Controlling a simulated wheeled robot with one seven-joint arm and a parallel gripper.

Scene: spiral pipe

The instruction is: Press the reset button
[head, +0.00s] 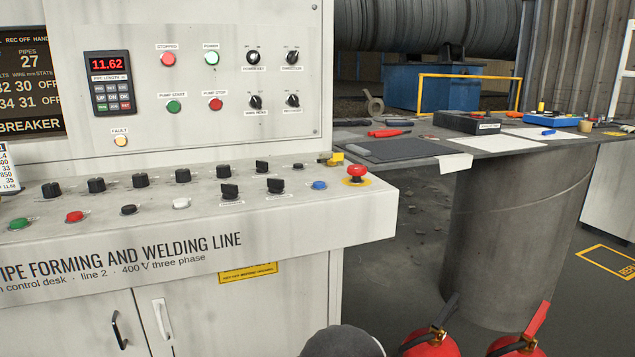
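The control desk (370,225) fills the left half of the head view, with a sloping top of buttons and knobs. A small blue button (319,185) sits near its right end. A red mushroom button (356,172) on a yellow ring is just to its right. A green button (19,224), a red button (75,217), a white button (181,203) and a black button (129,209) line the front row. The desk labels are too small to read, so I cannot tell by label which is reset. My gripper is not in view.
Black knobs (140,180) stand along the desk top. The upright panel (215,130) carries lamps, switches and a keypad display (108,66) reading 11.62. Two red fire extinguishers (430,342) (513,345) stand at the bottom right. A cluttered table (500,146) on a grey cylinder is behind.

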